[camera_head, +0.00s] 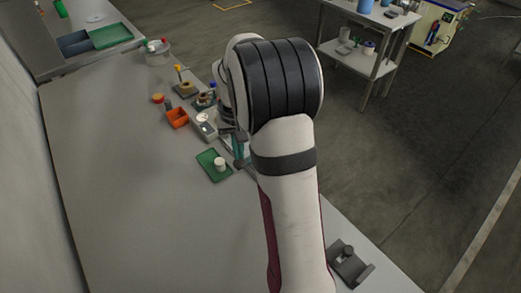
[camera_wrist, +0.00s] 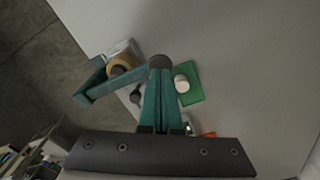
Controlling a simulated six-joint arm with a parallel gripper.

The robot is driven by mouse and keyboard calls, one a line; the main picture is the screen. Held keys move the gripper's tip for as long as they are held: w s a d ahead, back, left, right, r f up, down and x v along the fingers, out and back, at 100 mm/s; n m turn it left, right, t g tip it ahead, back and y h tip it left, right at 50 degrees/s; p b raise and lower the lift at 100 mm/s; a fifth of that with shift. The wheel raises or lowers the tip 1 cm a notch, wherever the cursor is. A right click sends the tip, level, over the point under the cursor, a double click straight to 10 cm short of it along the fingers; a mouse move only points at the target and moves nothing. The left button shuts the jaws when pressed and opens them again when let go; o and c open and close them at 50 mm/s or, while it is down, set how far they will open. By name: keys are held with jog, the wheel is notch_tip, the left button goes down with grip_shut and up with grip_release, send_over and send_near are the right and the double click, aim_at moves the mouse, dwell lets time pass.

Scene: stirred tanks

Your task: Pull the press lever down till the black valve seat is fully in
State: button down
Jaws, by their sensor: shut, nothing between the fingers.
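In the wrist view my gripper (camera_wrist: 160,78) is shut and empty, its two teal fingers together. Its tips are at a dark round knob (camera_wrist: 160,62) at the end of the teal press lever (camera_wrist: 118,83); whether they touch it I cannot tell. The lever runs left to the teal press frame (camera_wrist: 88,80). A tan ring (camera_wrist: 120,60) sits on the pale base under the press. A dark part shows at the ring, but I cannot tell if it is the black valve seat or how deep it sits. In the head view my arm hides most of the press (camera_head: 238,145).
A green tray (camera_head: 208,170) with a white cylinder (camera_head: 220,163) lies close beside the press. An orange bin (camera_head: 177,117), a grey device (camera_head: 203,128) and small parts stand farther back. A dark bracket (camera_head: 350,265) sits at the front right. The bench's left side is clear.

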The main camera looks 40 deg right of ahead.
notch_tip(320, 180, up, 7)
dwell(0.4)
jog(key=shift+f, duration=0.1)
jog(key=s+a+r+y, duration=0.1)
jog(key=s+a+r, duration=0.3)
jog(key=s+a, duration=0.85)
jog(key=s+a+f, duration=0.1)
jog(key=s+a, duration=0.2)
jog(key=s, duration=0.3)
jog(key=s+a+f, duration=0.2)
jog(key=s+a, duration=0.1)
jog(key=s, duration=0.3)
jog(key=shift+s+a+f+y, duration=0.3)
jog(key=shift+s+a+y, duration=0.05)
jog(key=shift+a+y, duration=0.05)
